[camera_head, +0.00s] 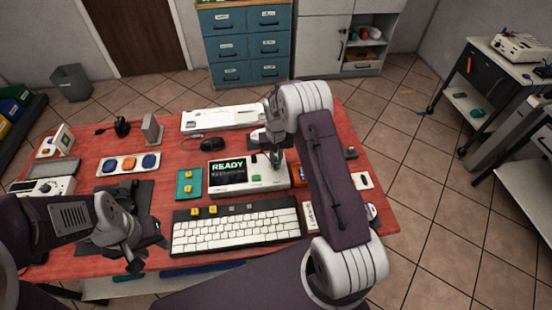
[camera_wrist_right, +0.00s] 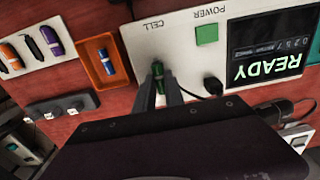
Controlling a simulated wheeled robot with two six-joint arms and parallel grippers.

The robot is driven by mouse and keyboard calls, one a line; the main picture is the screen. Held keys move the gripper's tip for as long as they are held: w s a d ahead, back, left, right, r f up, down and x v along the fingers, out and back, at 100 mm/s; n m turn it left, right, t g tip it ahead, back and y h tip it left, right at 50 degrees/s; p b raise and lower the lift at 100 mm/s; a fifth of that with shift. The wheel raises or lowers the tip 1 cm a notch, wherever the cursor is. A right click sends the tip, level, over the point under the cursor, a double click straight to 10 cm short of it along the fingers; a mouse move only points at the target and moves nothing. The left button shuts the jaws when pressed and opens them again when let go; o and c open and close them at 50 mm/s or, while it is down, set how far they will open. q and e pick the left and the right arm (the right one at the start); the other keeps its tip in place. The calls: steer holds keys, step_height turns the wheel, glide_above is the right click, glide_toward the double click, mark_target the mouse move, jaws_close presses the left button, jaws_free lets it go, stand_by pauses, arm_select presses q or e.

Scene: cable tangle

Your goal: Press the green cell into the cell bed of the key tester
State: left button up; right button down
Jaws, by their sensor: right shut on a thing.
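The key tester (camera_head: 233,187) is a white box with a lit screen reading READY; it also shows upside down in the wrist view (camera_wrist_right: 185,60). My right gripper (camera_head: 277,163) is over its right part. In the wrist view my right gripper (camera_wrist_right: 161,92) is shut on the green cell (camera_wrist_right: 160,76), beside the CELL label. The cell is at the dark cell bed, which the cell and fingers mostly hide; I cannot tell whether it is seated. My left gripper (camera_head: 149,255) is open and empty, left of the keyboard.
A keyboard (camera_head: 235,231) lies in front of the tester. An orange tray (camera_wrist_right: 87,52) with a blue cell stands beside it, with a white holder (camera_wrist_right: 31,48) of several cells beyond. The tester has a green POWER button (camera_wrist_right: 207,34) and a cable plug (camera_wrist_right: 212,86).

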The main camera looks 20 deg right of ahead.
steer(key=shift+f, duration=0.4)
stand_by(0.4)
steer(key=c, duration=1.7)
jaws_free()
steer(key=shift+r+p, duration=1.25)
steer(key=shift+r, duration=0.55)
steer(key=o, duration=0.6)
steer(key=shift+c, duration=0.2)
